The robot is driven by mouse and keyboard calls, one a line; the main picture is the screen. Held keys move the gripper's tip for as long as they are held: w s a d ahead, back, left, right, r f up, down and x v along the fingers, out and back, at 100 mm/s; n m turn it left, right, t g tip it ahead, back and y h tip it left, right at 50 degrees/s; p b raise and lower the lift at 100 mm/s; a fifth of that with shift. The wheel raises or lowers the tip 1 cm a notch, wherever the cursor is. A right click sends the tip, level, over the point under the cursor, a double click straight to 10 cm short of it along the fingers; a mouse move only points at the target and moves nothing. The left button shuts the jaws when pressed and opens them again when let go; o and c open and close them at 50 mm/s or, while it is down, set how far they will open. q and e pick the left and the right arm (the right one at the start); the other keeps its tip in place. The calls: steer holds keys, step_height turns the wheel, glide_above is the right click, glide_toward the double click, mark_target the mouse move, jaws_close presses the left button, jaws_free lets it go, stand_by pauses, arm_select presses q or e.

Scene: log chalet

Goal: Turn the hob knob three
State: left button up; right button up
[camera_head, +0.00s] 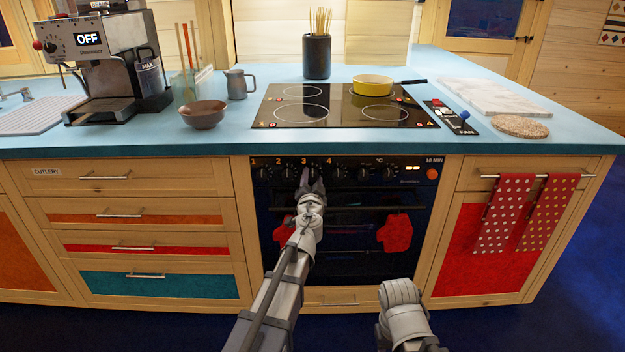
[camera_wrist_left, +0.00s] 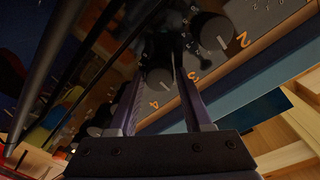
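Hob knob three (camera_wrist_left: 158,75) is a dark round knob with a pale mark, on the black oven front. In the left wrist view it lies between the two fingers of my left gripper (camera_wrist_left: 160,68). In the head view my left gripper (camera_head: 311,183) reaches up to the panel just below the orange label 3, its fingers apart and partly covering the knob. I cannot tell whether the fingers touch it. Knob two (camera_wrist_left: 213,32) is beside the fingers.
The other knobs (camera_head: 263,173) sit close on both sides. Below them is the oven handle (camera_head: 350,208) with red mitts (camera_head: 396,233). Above is the black hob (camera_head: 340,110) with a yellow pan (camera_head: 373,84). The floor in front is clear.

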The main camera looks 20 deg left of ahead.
arm_select(q)
jaws_close()
steer(key=shift+m, duration=0.3)
steer(key=m, duration=0.5)
steer(key=shift+p, duration=0.3)
steer(key=m, duration=0.5)
steer(key=shift+d+m+g+y, duration=0.1)
steer(key=shift+m+g+y, duration=0.2)
steer(key=shift+m, duration=0.1)
stand_by(0.3)
steer(key=shift+o, duration=2.1)
jaws_free()
